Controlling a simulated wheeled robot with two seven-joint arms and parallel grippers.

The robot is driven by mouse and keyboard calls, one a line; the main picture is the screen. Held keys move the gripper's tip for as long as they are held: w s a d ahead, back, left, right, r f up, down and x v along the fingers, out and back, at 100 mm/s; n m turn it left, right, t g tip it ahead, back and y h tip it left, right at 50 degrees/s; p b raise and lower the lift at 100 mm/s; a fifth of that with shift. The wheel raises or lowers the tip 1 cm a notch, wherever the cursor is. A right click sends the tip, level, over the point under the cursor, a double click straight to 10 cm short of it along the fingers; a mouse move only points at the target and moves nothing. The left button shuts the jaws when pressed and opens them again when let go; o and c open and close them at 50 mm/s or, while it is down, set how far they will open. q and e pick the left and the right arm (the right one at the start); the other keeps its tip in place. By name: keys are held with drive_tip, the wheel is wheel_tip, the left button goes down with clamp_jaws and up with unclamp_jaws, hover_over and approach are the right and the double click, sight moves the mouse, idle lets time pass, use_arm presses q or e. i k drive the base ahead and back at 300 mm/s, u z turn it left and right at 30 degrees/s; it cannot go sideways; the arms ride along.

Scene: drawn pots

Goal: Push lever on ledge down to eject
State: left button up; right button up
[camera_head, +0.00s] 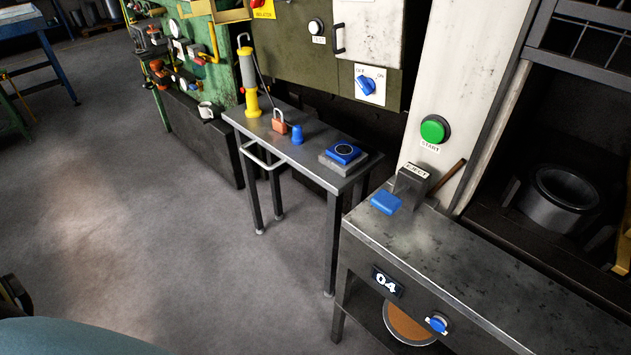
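The eject lever has a flat blue handle (386,201) that sticks out to the left from a grey housing (411,184) labelled EJECT. The housing stands on the ledge (440,245), a dark metal top at the lower right, near its back left corner. The handle lies low, just above or at the ledge surface; its exact tilt is hard to tell. A brown rod (449,175) slants up behind the housing. Neither of my grippers is in view.
A green START button (434,129) is on the pale pillar behind. A small table (300,160) to the left holds a yellow-grey post, a padlock, a blue cup and a blue-topped block. A blue knob (437,323) is on the ledge's front. Open floor (190,240) lies left.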

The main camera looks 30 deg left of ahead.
sight(388, 203)
drive_tip(key=u, duration=1.9)
drive_tip(key=k, duration=0.85)
drive_tip(key=z, duration=0.75)
drive_tip(key=i, duration=0.5)
